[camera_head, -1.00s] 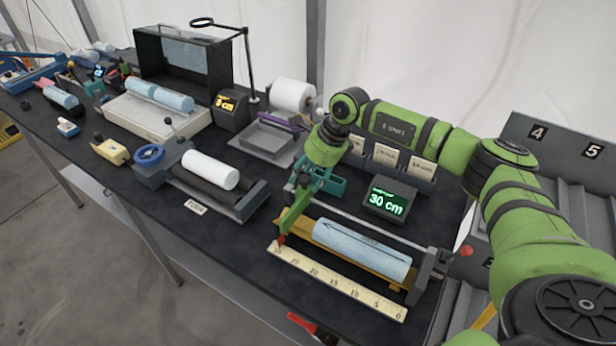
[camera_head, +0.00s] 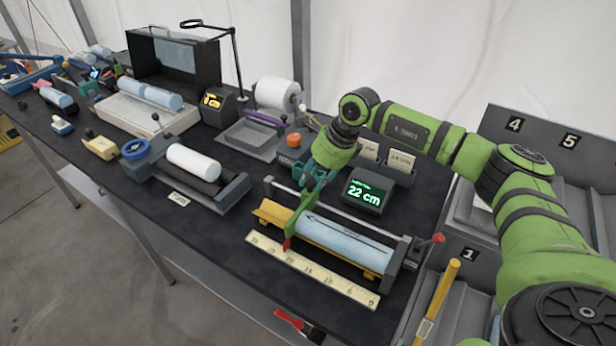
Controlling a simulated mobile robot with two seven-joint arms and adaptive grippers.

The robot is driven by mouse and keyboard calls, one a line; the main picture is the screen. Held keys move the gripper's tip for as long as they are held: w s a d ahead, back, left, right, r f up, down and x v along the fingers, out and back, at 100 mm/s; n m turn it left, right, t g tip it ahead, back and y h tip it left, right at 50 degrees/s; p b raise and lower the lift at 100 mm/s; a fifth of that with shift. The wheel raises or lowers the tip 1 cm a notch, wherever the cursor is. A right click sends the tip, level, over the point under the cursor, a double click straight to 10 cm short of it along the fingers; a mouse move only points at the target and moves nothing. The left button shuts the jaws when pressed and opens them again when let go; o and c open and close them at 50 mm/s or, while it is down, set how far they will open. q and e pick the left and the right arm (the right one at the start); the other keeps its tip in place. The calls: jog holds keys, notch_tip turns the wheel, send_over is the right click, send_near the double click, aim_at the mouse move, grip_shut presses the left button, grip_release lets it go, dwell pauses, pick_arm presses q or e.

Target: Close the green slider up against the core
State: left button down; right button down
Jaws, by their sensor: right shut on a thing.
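My right gripper (camera_head: 312,190) has teal fingers and is shut on the slider's upper part, above the trough. The display (camera_head: 366,196) behind reads 22 cm. My left gripper is not in view.
A red-knobbed lever (camera_head: 437,239) stands at the trough's right end. Numbered grey bins (camera_head: 542,145) are at the right. A roller stand with a white roll (camera_head: 194,162) is to the left. Card holders and an orange object (camera_head: 294,140) are behind my gripper.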

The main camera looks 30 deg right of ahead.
jog(key=shift+s+d+f, duration=0.15)
jog(key=shift+d, duration=0.05)
jog(key=shift+a, duration=0.25)
jog(key=c, duration=0.9)
grip_release()
jog(key=shift+c, duration=0.2)
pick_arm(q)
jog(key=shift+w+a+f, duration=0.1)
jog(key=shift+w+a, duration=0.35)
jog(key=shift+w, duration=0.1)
pick_arm(e)
jog(key=v, duration=1.2)
jog(key=shift+w, duration=0.3)
jog(key=shift+a, duration=0.1)
